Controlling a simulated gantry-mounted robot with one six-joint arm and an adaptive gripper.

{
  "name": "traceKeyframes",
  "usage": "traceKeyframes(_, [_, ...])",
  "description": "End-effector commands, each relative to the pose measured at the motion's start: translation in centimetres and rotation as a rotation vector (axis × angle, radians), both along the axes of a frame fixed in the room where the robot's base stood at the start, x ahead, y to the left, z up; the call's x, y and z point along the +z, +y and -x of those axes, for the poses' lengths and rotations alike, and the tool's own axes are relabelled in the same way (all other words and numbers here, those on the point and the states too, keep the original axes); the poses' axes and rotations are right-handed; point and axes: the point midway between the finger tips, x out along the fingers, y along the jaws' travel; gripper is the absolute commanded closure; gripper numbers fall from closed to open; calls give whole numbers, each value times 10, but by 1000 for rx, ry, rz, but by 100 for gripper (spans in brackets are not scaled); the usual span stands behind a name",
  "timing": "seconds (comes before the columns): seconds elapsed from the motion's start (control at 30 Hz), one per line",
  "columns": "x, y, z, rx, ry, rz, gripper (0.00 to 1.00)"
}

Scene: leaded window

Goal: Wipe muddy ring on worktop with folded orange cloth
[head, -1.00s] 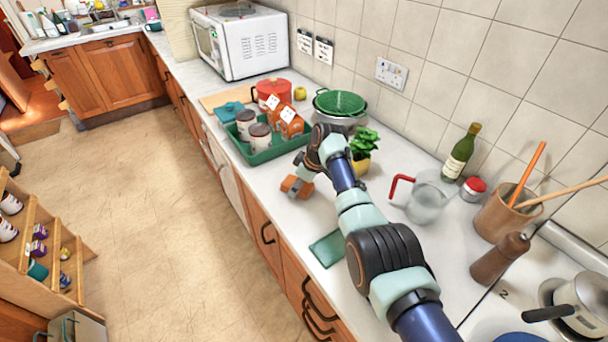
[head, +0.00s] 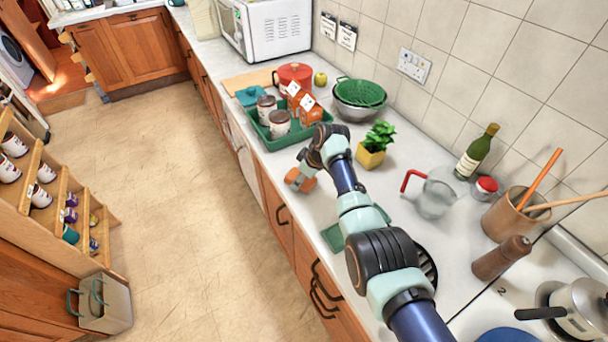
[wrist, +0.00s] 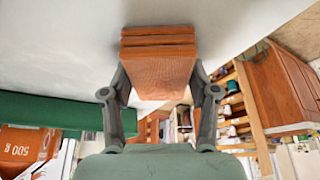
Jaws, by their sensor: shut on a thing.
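The folded orange cloth (wrist: 158,62) is held between the two fingers of my gripper (wrist: 160,92) in the wrist view. Its layered folded edge faces the white worktop (wrist: 60,55); I cannot tell whether it presses on it. In the head view my gripper (head: 296,180) and the cloth (head: 305,184) are low over the worktop's front part, just nearer than the green tray. I do not see the muddy ring in either view; my arm and the cloth hide part of the worktop.
The green tray (head: 272,143) with canisters and orange cartons stands just beyond my gripper. A potted plant (head: 372,150) and a glass jug (head: 436,196) stand to the right. A flat green item (head: 333,237) lies nearer, partly behind my arm. The worktop's front edge is close on the left.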

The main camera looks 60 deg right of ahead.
Motion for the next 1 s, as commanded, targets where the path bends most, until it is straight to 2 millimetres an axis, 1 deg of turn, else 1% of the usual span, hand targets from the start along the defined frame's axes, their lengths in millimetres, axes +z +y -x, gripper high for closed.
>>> traceKeyframes(0.03, [-2, 1, 1, 0, 4, -4, 75])
traceKeyframes(0.13, [5, 1, 1, 0, 3, -4, 75])
traceKeyframes(0.5, [52, 0, 1, -1, 1, -1, 75])
traceKeyframes(0.6, [61, 0, 1, -1, 1, -1, 75])
traceKeyframes(0.87, [60, 0, 0, -1, 0, 0, 75])
traceKeyframes(1.0, [67, 0, 0, -1, 0, 1, 75])
